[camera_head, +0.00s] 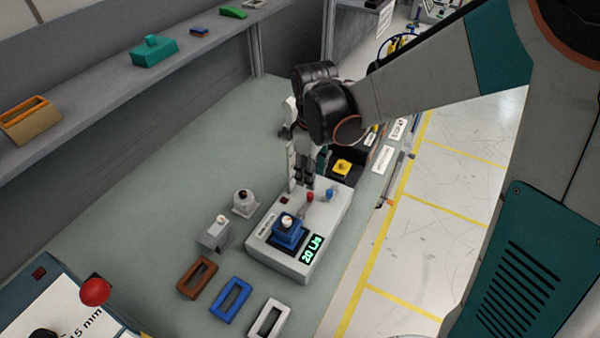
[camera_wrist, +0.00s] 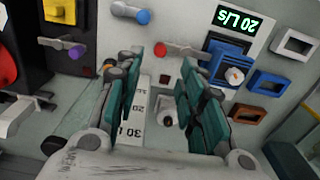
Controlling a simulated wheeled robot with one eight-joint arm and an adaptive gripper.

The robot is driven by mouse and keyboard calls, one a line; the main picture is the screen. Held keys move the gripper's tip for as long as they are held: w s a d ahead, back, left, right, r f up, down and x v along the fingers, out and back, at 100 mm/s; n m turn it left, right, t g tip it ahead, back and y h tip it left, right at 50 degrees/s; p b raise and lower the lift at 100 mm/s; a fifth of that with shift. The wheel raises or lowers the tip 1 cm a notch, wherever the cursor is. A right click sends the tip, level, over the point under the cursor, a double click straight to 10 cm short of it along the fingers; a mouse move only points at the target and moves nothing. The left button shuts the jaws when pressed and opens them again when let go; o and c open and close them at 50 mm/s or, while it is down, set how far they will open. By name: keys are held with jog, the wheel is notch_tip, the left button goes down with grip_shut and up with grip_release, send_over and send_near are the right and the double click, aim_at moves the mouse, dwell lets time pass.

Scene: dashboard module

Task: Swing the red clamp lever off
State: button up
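The red clamp lever, a red knob on a grey arm, sits on the light-grey module (camera_head: 322,225); its knob (camera_head: 310,197) is just below my gripper (camera_head: 303,184) in the head view. In the wrist view the red knob (camera_wrist: 160,50) shows past and between the fingertips, with its grey arm running right towards the blue block (camera_wrist: 228,65). My gripper (camera_wrist: 163,62) is open, with teal fingers spread on either side and nothing held. I cannot tell whether a finger touches the lever. A blue-knobbed lever (camera_wrist: 143,17) stands beside it.
The module's display (camera_head: 312,249) reads 20 L/s. A numbered white strip (camera_wrist: 135,115) shows between my fingers. Brown (camera_head: 197,278), blue (camera_head: 230,299) and white (camera_head: 269,319) frames lie in front of the module. A yellow part (camera_head: 343,166) is to the right.

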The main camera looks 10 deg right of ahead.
aim_at(310, 193)
notch_tip(310, 193, down, 8)
jog(key=shift+f+b, duration=0.15)
jog(key=shift+b, duration=0.65)
grip_shut()
